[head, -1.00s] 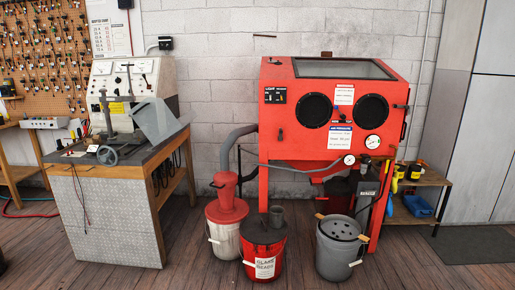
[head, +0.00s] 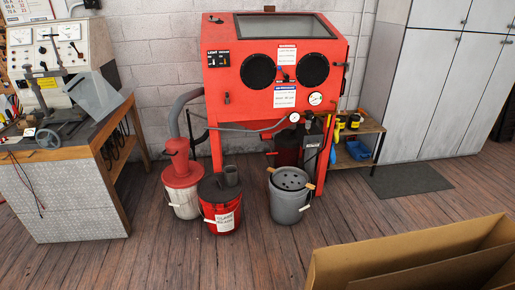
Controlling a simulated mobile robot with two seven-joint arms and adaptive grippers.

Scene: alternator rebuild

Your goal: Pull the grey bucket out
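The grey bucket (head: 288,204) stands upright on the wooden floor in front of the red blasting cabinet (head: 271,75), by its right front leg. Its top is a grey disc with several dark holes, with wooden pieces at the rim and a wire handle with a pale grip at its right side. The red bucket labelled glass beads (head: 222,215) stands just left of it, with a small gap between them. Neither of my grippers shows in the head view.
A white bucket with a red cone top (head: 182,184) stands further left, near the workbench (head: 62,200). An open cardboard box (head: 400,262) fills the lower right. A low shelf (head: 362,135) and dark mat (head: 408,180) lie right. The floor before the grey bucket is clear.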

